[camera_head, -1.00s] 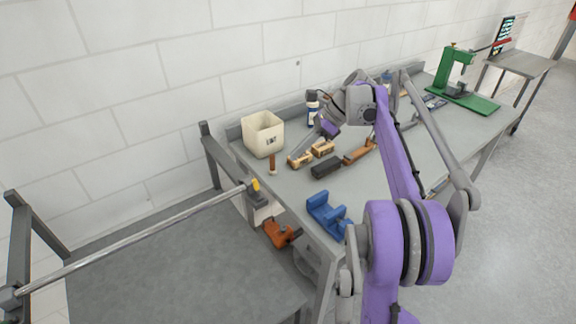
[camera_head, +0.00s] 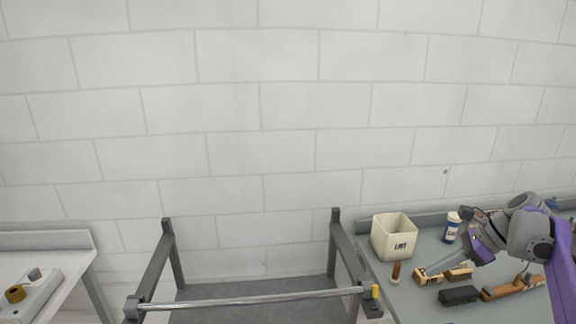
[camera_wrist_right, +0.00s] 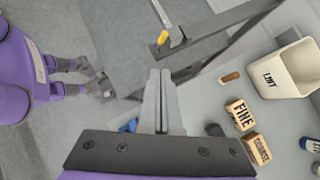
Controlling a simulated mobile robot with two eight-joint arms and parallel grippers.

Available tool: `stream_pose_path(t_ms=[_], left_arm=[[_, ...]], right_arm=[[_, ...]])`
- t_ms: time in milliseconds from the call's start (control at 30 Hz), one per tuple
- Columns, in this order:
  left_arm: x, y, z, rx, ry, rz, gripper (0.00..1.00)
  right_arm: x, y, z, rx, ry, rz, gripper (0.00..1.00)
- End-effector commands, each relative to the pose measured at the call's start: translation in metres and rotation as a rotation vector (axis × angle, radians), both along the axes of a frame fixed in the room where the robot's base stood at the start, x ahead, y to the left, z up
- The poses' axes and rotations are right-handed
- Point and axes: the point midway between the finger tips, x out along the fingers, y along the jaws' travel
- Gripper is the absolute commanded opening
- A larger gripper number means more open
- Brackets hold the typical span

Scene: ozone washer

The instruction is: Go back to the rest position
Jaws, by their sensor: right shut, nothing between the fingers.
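My right gripper (camera_head: 432,269) reaches in from the right above the grey workbench (camera_head: 418,300) in the head view. Its two fingers are shut and empty, pointing left over the small wooden blocks. In the right wrist view the closed fingers (camera_wrist_right: 160,100) lie side by side with nothing between them. The blocks there read FINE (camera_wrist_right: 242,115) and COARSE (camera_wrist_right: 258,149); they stand apart from the fingers in that picture.
A cream LINT bin (camera_head: 394,238), a brown-handled piece (camera_head: 395,272), a white bottle (camera_head: 452,227) and a dark brush (camera_head: 459,295) stand on the bench. A grey frame with a metal bar (camera_head: 255,299) is left of it. A pale table (camera_head: 50,243) is far left.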

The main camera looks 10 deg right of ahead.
Motion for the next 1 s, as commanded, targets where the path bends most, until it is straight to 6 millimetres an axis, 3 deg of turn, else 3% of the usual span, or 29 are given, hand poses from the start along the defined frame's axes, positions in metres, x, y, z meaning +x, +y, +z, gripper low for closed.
stream_pose_path(t_ms=[133, 267, 500, 700, 800, 1000], left_arm=[[0.0, 0.0, 0.0, 0.0, 0.0, 0.0, 0.57], [0.0, 0.0, 0.0, 0.0, 0.0, 0.0, 0.57], [0.0, 0.0, 0.0, 0.0, 0.0, 0.0, 0.57], [0.0, 0.0, 0.0, 0.0, 0.0, 0.0, 0.57], [0.0, 0.0, 0.0, 0.0, 0.0, 0.0, 0.57], [0.0, 0.0, 0.0, 0.0, 0.0, 0.0, 0.57]], right_arm=[[-0.015, 0.058, -0.017, -0.173, -0.101, 0.217, 0.0], [-0.044, 0.11, -0.042, -0.374, -0.223, 0.486, 0.0], [-0.114, 0.181, -0.1, -0.736, -0.457, 1.04, 0.0], [-0.172, 0.213, -0.153, -1.007, -0.636, 1.499, 0.0], [-0.191, 0.221, -0.173, -1.106, -0.699, 1.668, 0.0], [-0.207, 0.226, -0.191, -1.2, -0.755, 1.828, 0.0]])
